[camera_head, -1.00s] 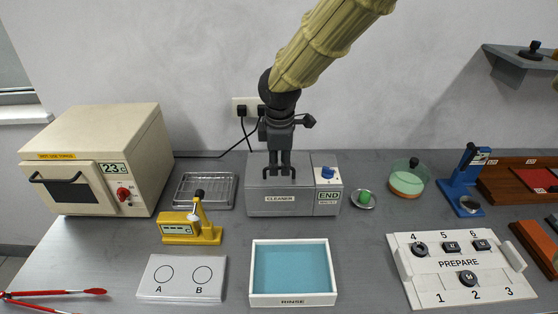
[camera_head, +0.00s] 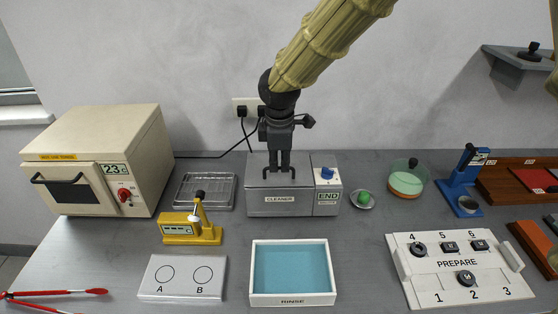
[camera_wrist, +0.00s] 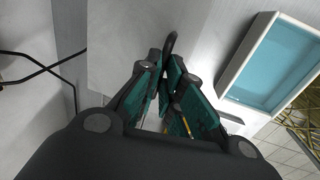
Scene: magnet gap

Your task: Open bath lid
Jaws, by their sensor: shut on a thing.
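The grey bath (camera_head: 263,204), labelled CLEANER, stands at the back middle of the bench with its flat lid (camera_head: 256,167) down on top. My gripper (camera_head: 279,171) is above the lid, pointing down, shut on the lid's handle. In the wrist view my gripper (camera_wrist: 176,88) has its green-padded fingers close together around the dark curved handle (camera_wrist: 171,43). The handle is mostly hidden by the fingers. The grey lid surface (camera_wrist: 115,40) shows behind them.
A white RINSE tray (camera_head: 292,299) with blue inside stands in front of the bath. A blue knob (camera_head: 327,173) is on the END panel to its right. A wire rack (camera_head: 205,204) and yellow gauge (camera_head: 190,238) stand left, a small dish (camera_head: 363,206) right.

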